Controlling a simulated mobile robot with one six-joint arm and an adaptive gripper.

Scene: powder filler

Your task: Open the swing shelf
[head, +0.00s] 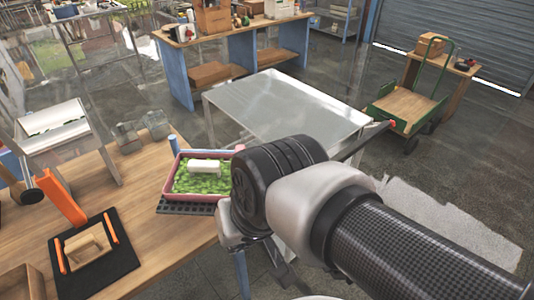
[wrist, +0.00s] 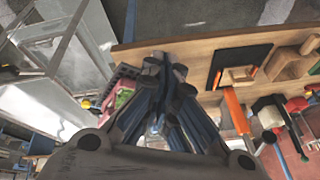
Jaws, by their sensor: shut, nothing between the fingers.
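No part is plainly marked as the swing shelf. A flat silver metal panel on legs (head: 285,100) stands beyond the wooden bench in the head view, and it may be the shelf. A pale metal frame with panels (wrist: 62,60) shows at the left of the wrist view; I cannot tell whether it is the same piece. My gripper (wrist: 162,62) is shut and empty, its dark fingers together in front of the wooden bench edge. In the head view my arm hides the gripper and part of the panel's near side.
The wooden bench (head: 150,215) carries a pink tray (head: 178,192) of green material with a white block, a black mat (head: 118,262) and a white box-like stand (head: 55,140). A green-handled cart (head: 410,105) stands behind right. Grey floor is open at the right.

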